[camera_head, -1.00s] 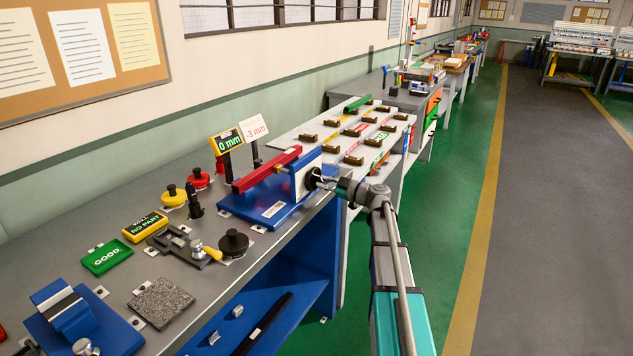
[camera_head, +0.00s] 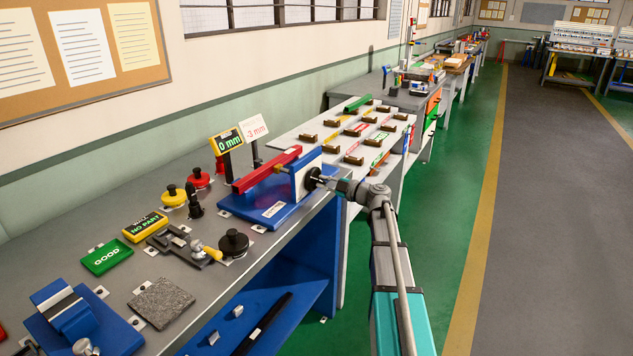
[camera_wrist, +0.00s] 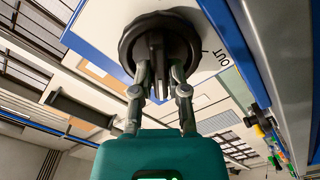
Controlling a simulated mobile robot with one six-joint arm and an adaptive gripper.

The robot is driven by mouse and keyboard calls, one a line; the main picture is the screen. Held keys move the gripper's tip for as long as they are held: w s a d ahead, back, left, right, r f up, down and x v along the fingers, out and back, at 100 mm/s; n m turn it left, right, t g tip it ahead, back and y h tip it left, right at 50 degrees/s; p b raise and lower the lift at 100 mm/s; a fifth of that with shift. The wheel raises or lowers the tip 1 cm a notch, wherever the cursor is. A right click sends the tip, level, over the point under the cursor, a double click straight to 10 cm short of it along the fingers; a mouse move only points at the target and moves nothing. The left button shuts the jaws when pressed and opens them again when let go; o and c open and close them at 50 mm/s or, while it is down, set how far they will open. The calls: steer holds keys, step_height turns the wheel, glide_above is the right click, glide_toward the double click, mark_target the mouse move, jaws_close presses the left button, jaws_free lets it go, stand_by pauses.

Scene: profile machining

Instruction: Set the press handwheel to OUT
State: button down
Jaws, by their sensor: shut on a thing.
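The press (camera_head: 270,204) is a blue block and base with a red bar across its top, standing at the bench edge. Its black round handwheel (camera_wrist: 160,38) is on the white end plate (camera_wrist: 105,20), and in the head view it shows as a small dark disc (camera_head: 312,179). My gripper (camera_wrist: 160,78) is shut on the handwheel, its fingers over the middle of the wheel's face. The word OUT (camera_wrist: 221,58) is printed on the plate right of the wheel. The grip itself is partly hidden behind the fingers.
A 0 mm sign (camera_head: 227,141) and a -3 mm card (camera_head: 254,127) stand behind the press. Left on the bench are a NO PART sign (camera_head: 145,227), a GOOD sign (camera_head: 106,258) and a black knob (camera_head: 234,243). The green floor beside the bench is clear.

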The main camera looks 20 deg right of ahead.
steer(key=shift+n, duration=2.1)
steer(key=c, duration=0.5)
jaws_free()
steer(key=shift+v, duration=3.5)
steer(key=shift+s, duration=0.15)
